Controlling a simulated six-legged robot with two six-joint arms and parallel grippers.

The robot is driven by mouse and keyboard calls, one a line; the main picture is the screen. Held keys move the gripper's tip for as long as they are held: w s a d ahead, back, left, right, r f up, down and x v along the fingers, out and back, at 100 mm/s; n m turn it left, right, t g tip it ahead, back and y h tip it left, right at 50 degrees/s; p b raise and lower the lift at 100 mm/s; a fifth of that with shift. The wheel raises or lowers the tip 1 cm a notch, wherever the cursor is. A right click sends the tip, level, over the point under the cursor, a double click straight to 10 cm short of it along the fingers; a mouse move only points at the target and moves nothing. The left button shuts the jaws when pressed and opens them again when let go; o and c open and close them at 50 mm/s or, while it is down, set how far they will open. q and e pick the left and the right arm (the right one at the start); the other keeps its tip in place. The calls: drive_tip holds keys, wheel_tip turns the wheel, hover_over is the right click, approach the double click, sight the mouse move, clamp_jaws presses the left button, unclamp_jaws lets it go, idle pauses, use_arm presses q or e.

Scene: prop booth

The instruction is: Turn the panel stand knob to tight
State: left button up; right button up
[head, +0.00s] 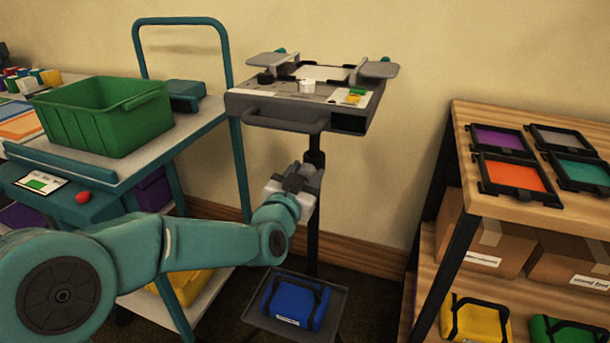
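The panel stand holds a grey panel box (290,98) on a black upright pole (313,230). My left arm reaches in from the left, and my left gripper (299,180) is at the pole, below the panel box. A small grey rounded part (311,172) shows at the gripper's fingertips and may be the stand's knob. The gripper and its fingers cover most of that spot. I cannot tell whether the fingers are closed on it, nor how the knob is turned. My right gripper is not in view.
A teal cart (60,162) with a green bin (105,117) stands left. A low dark tray (262,323) with a blue case (295,301) is at the pole's foot. A wooden shelf (480,205) with coloured trays and boxes stands right. Bare wall lies between stand and shelf.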

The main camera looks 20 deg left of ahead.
use_arm(q)
drive_tip(key=shift+m, duration=0.3)
drive_tip(key=m, duration=0.3)
drive_tip(key=shift+m+p, duration=0.3)
drive_tip(key=shift+m, duration=0.1)
drive_tip(key=m, duration=0.4)
drive_tip(key=shift+d+p, duration=0.1)
drive_tip(key=shift+p, duration=0.3)
drive_tip(key=m, duration=0.4)
drive_tip(key=shift+f+m+p, duration=0.15)
drive_tip(key=shift+m+p, duration=0.25)
drive_tip(key=shift+f+m+p, duration=0.1)
drive_tip(key=shift+m+p, duration=0.3)
drive_tip(key=shift+m, duration=2)
drive_tip(key=o, duration=1)
